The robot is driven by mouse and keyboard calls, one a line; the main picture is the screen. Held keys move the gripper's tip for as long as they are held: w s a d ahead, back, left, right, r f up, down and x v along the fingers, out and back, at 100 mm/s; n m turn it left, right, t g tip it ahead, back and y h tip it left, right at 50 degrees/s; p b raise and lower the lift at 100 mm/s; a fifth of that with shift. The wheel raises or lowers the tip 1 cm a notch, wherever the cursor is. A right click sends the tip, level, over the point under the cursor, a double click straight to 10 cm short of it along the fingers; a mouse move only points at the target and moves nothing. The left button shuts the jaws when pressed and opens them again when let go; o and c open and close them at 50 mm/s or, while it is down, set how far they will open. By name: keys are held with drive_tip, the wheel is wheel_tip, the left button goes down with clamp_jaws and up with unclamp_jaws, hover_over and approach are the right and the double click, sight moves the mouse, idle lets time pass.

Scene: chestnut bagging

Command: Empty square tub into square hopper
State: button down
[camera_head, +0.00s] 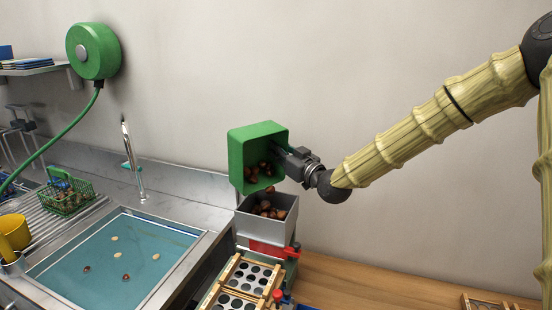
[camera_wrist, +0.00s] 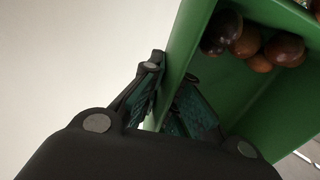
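The square tub (camera_head: 237,151) is green and tilted on its side above the square hopper (camera_head: 258,229), its open mouth facing the camera and slanting down. Brown chestnuts (camera_head: 260,171) lie inside the tub near its lower edge. The hopper is a grey square box, and more chestnuts (camera_head: 268,209) lie in it. My gripper (camera_head: 287,161) is shut on the tub's right wall. In the wrist view, the fingers of my gripper (camera_wrist: 170,95) pinch the green tub wall (camera_wrist: 183,45), with several chestnuts (camera_wrist: 250,42) inside the tub.
A red part (camera_head: 268,249) sits under the hopper, with a wooden-framed tray of round holes (camera_head: 240,280) in front. A water-filled sink (camera_head: 120,260) with a few floating nuts is at left. A green hose reel (camera_head: 93,50) hangs on the wall. Bare wooden counter (camera_head: 390,288) extends right.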

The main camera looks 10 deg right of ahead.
drive_tip(key=shift+s+d+t+y+b, duration=0.35)
drive_tip(key=shift+s+t+b, duration=0.3)
drive_tip(key=shift+b, duration=1.5)
drive_tip(key=shift+s+r+t+b, duration=0.2)
drive_tip(key=shift+t+b, duration=0.25)
drive_tip(key=shift+b, duration=0.35)
drive_tip(key=shift+s+r+y, duration=0.1)
drive_tip(key=shift+r+y, duration=0.1)
drive_tip(key=shift+y, duration=0.05)
drive_tip(key=shift+r, duration=0.1)
